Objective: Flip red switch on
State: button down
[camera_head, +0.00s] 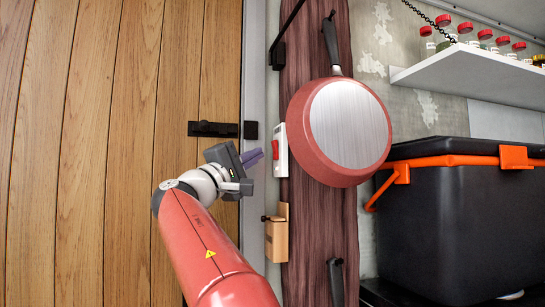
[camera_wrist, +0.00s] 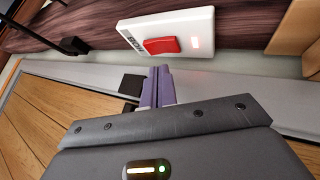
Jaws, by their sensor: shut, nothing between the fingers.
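The red switch (camera_head: 275,149) is a red rocker on a white plate (camera_head: 281,165) fixed to the side of a dark wooden post. In the wrist view the red rocker (camera_wrist: 162,45) sits on the white plate (camera_wrist: 200,27), beside a small faint red light and dark lettering. My gripper (camera_head: 259,156) is just left of the plate in the head view, its purple fingers pointing at it. In the wrist view the shut, empty fingers (camera_wrist: 157,72) end just below the rocker. A small gap seems to separate them; contact is not clear.
A red pan (camera_head: 345,130) hangs on the post (camera_head: 305,220) right of the switch. A wooden block (camera_head: 277,235) is mounted below it. A black latch (camera_head: 213,129) is on the wooden door (camera_head: 100,150). A black crate (camera_head: 460,220) stands at right under a shelf (camera_head: 470,75) with jars.

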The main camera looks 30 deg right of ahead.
jog(key=a, duration=0.1)
jog(key=w+a+p, duration=0.1)
jog(key=a, duration=0.2)
jog(key=shift+w+a+r, duration=0.15)
jog(key=shift+a+r, duration=0.05)
jog(key=shift+r, duration=0.1)
jog(key=s+f+t+y, duration=0.1)
jog(key=s+f+y, duration=0.25)
jog(key=f, duration=0.45)
jog(key=s+a+f+n+y, duration=0.1)
jog(key=s+f+y, duration=0.3)
jog(key=f, duration=0.5)
jog(key=s+f+t+y, duration=0.1)
jog(key=s+f+y, duration=0.1)
jog(key=f+y, duration=0.45)
jog(key=s+a+f+m+g+y, duration=0.1)
jog(key=s+a+f, duration=0.3)
jog(key=f, duration=0.5)
jog(key=s+a+f+m+g+y, duration=0.1)
jog(key=s+a+f+m+y, duration=0.1)
jog(key=s+a+f+y, duration=0.2)
jog(key=s+a+f+m+y, duration=0.1)
jog(key=s+a+f+y, duration=0.2)
jog(key=s+f, duration=0.6)
notch_tip(320, 180, down, 5)
jog(key=shift+a+f+m+g, duration=0.2)
jog(key=shift+a+m+g, duration=0.2)
jog(key=shift+a, duration=0.2)
